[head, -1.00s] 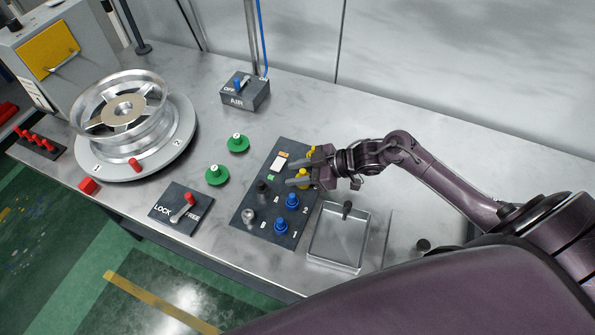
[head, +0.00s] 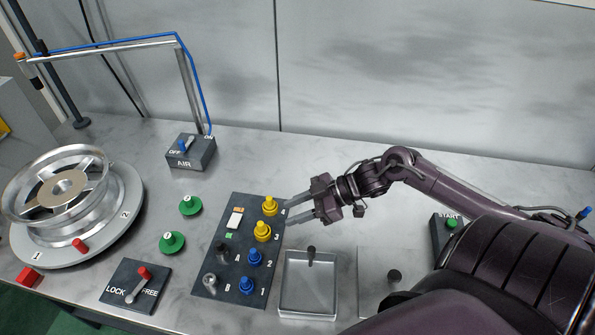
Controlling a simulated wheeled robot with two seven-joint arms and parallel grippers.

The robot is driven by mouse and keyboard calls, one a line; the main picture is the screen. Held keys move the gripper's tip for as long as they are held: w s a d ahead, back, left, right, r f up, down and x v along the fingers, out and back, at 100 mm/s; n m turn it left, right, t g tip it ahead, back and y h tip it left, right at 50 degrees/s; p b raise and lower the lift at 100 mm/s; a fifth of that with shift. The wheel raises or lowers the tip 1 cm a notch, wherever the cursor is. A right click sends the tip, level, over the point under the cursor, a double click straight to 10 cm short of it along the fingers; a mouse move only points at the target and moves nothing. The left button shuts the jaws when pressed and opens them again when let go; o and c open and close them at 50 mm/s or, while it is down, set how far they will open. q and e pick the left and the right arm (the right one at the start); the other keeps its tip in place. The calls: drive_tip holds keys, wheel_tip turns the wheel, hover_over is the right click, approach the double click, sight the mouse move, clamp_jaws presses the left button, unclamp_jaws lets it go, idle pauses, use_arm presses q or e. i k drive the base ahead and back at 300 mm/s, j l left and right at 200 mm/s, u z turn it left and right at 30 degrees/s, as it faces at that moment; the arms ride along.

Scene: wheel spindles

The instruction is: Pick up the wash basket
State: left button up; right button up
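A shallow square metal container (head: 288,309) with a dark upright knob (head: 311,256) is on the bench, right of the dark panel. It looks like the wash basket, though I cannot tell whether the knob belongs to a separate basket inside it. My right gripper (head: 289,215) is above and behind it, near the right edge of the panel. Its two fingers are apart, point left and have nothing visible between them. It is apart from the container. My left gripper is not in view.
The dark panel (head: 225,262) holds yellow, blue, black and grey spindles. A flat plate (head: 368,291) with a dark knob (head: 394,276) lies right of the container. The AIR switch box (head: 190,155), green knobs (head: 172,243), LOCK/FREE lever (head: 143,275) and wheel (head: 62,190) are leftward.

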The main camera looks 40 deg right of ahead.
sight(309, 288)
drive_tip(key=k+j, duration=1.25)
